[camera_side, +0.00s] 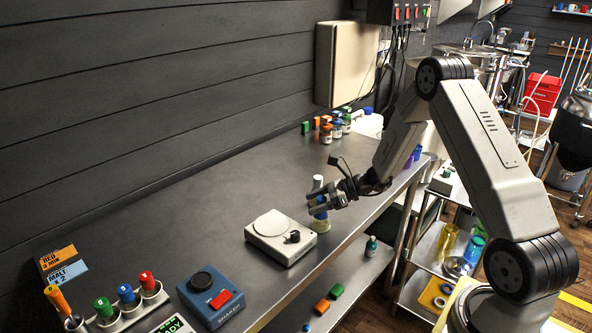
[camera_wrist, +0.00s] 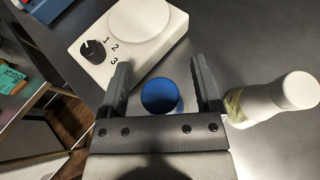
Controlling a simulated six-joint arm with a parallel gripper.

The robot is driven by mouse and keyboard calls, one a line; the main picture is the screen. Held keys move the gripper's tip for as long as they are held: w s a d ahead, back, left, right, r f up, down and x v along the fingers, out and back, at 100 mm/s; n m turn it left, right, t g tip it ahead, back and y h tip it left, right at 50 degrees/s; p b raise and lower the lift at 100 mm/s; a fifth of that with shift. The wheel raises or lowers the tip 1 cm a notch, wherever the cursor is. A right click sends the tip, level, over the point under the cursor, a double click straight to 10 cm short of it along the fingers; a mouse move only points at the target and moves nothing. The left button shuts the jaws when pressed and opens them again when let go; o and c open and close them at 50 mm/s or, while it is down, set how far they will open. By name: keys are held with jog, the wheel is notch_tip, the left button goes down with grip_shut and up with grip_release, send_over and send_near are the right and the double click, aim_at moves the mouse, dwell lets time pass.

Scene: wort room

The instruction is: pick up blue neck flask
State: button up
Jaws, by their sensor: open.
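The blue neck flask (camera_side: 320,225) stands on the steel bench beside the white dial device, its blue neck just under my gripper in the side view. From the wrist its round blue top (camera_wrist: 161,96) lies between my two fingers, with a gap showing on each side. My gripper (camera_wrist: 161,66) is open and empty. In the side view my gripper (camera_side: 314,202) is over the flask and partly hides it.
A white-necked flask (camera_wrist: 272,98) stands close to the right finger. The white dial device (camera_wrist: 130,38) is just beyond the fingertips. A blue box with a red button (camera_side: 210,298) and a rack of coloured tubes (camera_side: 128,310) stand further along. Small bottles (camera_side: 327,133) cluster at the back.

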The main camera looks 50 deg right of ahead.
dwell(0.5)
grip_shut()
dwell(1.3)
